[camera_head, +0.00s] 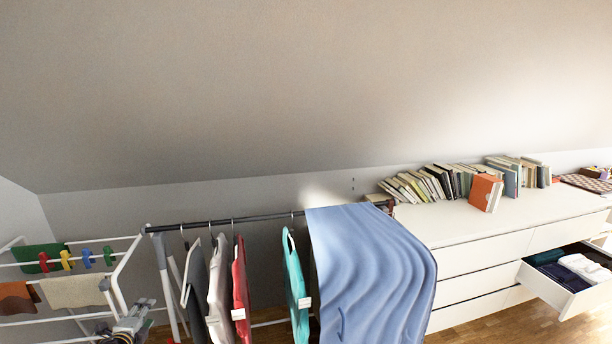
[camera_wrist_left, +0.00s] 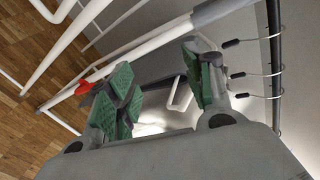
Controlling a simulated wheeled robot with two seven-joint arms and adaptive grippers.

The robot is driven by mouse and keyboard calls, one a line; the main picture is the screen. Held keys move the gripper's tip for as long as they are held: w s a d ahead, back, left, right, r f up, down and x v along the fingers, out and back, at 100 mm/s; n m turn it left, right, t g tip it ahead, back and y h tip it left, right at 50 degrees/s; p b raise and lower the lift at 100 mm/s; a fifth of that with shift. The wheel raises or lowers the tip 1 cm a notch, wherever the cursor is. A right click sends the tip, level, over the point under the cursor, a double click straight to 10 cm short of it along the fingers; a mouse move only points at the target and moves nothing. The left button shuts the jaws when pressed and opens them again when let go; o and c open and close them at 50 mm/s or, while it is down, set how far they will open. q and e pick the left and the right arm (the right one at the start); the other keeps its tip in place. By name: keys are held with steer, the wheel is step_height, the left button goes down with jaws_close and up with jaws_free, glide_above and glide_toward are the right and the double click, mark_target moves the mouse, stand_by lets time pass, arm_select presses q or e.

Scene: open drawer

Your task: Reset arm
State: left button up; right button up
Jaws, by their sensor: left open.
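My left gripper (camera_head: 130,326) shows at the bottom left of the head view, in front of the white drying rack. In the left wrist view my left gripper (camera_wrist_left: 163,88) is open, its green-padded fingers apart with nothing between them. White rack bars and the dark clothes rail (camera_wrist_left: 273,60) show beyond the fingers. An open white drawer (camera_head: 562,293) with folded clothes stands out of the dresser at the right of the head view. My right gripper cannot be made out in either view.
The drying rack (camera_head: 125,290) with pegs and cloths stands beside the left gripper. Clothes and a blue sheet (camera_head: 365,265) hang on the rail in the middle. Books and an orange box (camera_head: 486,192) stand on the white dresser (camera_head: 480,248). Wooden floor (camera_head: 490,330) shows below.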

arm_select(q)
steer(key=s+a+f+n+g, duration=0.1)
steer(key=s+a+f+n, duration=0.15)
steer(key=f, duration=0.35)
steer(key=s+a+f+n+g+y, duration=0.1)
steer(key=s+a+f+n, duration=0.15)
steer(key=f, duration=0.25)
steer(key=s+a+f+n+g, duration=0.1)
steer(key=s+a+f+n, duration=0.1)
steer(key=s+a+f, duration=0.3)
steer(key=s+d+f+n+g, duration=0.2)
steer(key=s+f+n+g, duration=0.1)
steer(key=s+f, duration=0.85)
steer(key=s+d+f+n+g, duration=0.3)
steer(key=s+f, duration=0.7)
steer(key=f, duration=0.3)
steer(key=s+d+f+n+g+h+p, duration=0.1)
steer(key=s+d+f, duration=0.4)
steer(key=s+d, duration=0.6)
steer(key=s+d+f+n+g+h+p, duration=0.1)
steer(key=s+d+f, duration=0.4)
steer(key=s+d, duration=0.6)
steer(key=shift+d+f+g+h, duration=0.2)
steer(key=shift+d+g+h, duration=0.4)
steer(key=shift+d, duration=0.5)
arm_select(e)
steer(key=shift+s+d+r, duration=0.2)
steer(key=shift+s+r, duration=0.4)
steer(key=shift+s, duration=0.35)
